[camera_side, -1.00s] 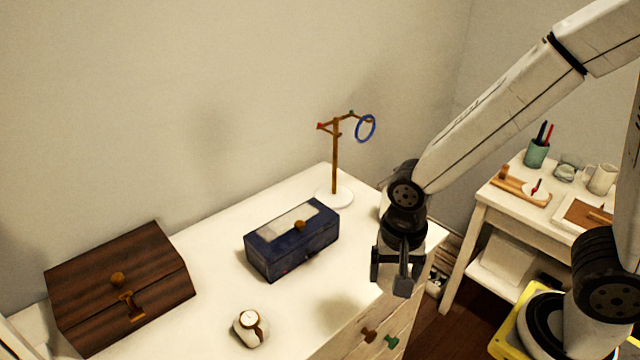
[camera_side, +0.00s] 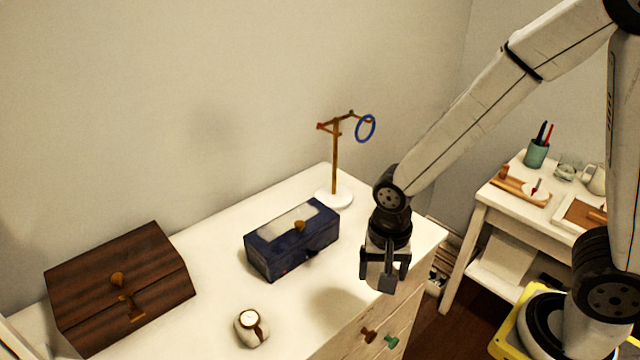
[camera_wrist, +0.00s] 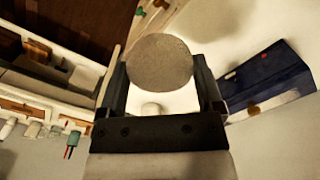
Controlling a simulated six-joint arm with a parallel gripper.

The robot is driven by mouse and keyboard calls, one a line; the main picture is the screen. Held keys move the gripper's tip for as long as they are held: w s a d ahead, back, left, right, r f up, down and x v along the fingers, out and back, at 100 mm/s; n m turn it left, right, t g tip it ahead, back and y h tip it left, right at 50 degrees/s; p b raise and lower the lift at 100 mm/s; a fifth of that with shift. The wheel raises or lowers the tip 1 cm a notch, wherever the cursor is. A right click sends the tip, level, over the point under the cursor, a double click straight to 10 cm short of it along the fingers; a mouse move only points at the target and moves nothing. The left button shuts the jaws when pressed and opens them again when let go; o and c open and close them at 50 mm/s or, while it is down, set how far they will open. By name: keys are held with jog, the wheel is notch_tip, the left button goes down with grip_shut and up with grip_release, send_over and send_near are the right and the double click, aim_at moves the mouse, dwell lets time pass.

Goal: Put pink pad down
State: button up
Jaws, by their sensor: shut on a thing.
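My gripper (camera_side: 384,275) hangs above the front right part of the white dresser top (camera_side: 215,310), pointing down. In the wrist view my gripper (camera_wrist: 161,85) is shut on a round, flat pad (camera_wrist: 160,62), which spans the gap between the two fingers. The pad looks dull grey-beige with a faint pinkish tone there. A soft shadow lies on the dresser top to the left of the gripper, and the gripper appears clear of the surface.
A dark blue box (camera_side: 292,243) stands left of my gripper. Behind are a stand (camera_side: 335,160) with a blue ring (camera_side: 366,128). A watch on a cushion (camera_side: 251,327) and a brown wooden box (camera_side: 120,285) are further left. A side table (camera_side: 485,207) stands right.

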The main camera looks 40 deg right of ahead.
jog(key=w+a+f, duration=0.1)
jog(key=w+f, duration=0.2)
jog(key=w, duration=0.2)
send_over(335, 293)
jog(key=shift+s+f, duration=0.15)
jog(key=shift+f, duration=1)
jog(key=shift+s+f, duration=0.1)
jog(key=shift+f, duration=1)
jog(key=shift+w+f, duration=0.25)
jog(key=shift+f, duration=1.55)
jog(key=shift+f, duration=0.2)
jog(key=o, duration=1.1)
jog(key=shift+r, duration=0.1)
